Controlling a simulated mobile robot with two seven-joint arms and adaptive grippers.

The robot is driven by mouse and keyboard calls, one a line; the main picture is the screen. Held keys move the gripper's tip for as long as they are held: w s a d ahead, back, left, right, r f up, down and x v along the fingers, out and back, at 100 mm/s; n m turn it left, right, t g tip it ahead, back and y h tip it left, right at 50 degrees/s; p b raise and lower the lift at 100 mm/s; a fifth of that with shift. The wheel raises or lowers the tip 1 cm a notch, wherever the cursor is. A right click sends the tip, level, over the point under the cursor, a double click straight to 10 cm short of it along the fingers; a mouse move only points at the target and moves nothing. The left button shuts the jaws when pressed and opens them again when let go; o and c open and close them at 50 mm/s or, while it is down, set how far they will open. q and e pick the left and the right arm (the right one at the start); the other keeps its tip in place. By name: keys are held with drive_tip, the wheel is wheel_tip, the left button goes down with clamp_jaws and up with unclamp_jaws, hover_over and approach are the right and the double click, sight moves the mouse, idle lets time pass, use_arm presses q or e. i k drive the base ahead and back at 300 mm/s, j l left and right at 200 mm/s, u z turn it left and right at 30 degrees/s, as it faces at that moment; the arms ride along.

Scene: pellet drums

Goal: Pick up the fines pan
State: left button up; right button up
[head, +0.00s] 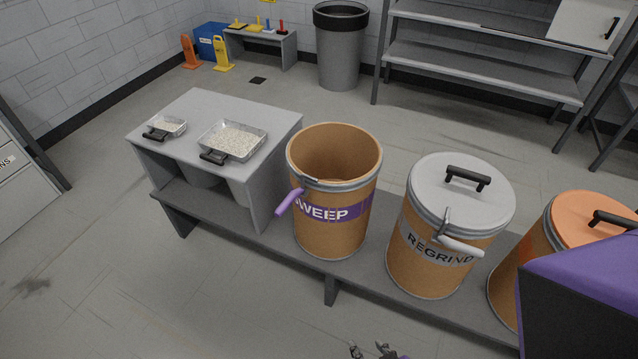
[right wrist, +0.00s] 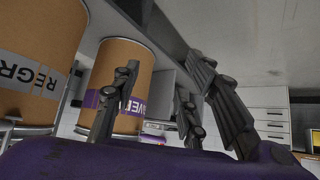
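Two shallow metal pans with black handles sit on the grey stand (head: 195,112) in the head view. The small pan (head: 170,127) is at the left and holds pale material. The larger pan (head: 232,141) is to its right and holds pale pellets. No label shows on either, so I cannot tell which is the fines pan. My right gripper (head: 371,351) shows only at the bottom edge, well away from both pans. In the right wrist view its fingers (right wrist: 160,92) are apart with nothing between them. My left gripper is out of view.
The open sweep drum (head: 330,215), lidded regrind drum (head: 432,270) and an orange-lidded drum (head: 508,290) stand on a low grey bench (head: 350,277). A purple lever juts from the sweep drum. The floor in front of the bench is clear.

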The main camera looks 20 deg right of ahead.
sight(235, 141)
drive_tip(key=i+j, duration=0.2)
drive_tip(key=j, duration=0.15)
drive_tip(key=i+j+z, duration=0.1)
drive_tip(key=j, duration=0.25)
drive_tip(key=i+j, duration=0.25)
drive_tip(key=j, duration=0.15)
drive_tip(key=i+j+z, duration=0.1)
drive_tip(key=j, duration=0.25)
drive_tip(key=i, duration=0.05)
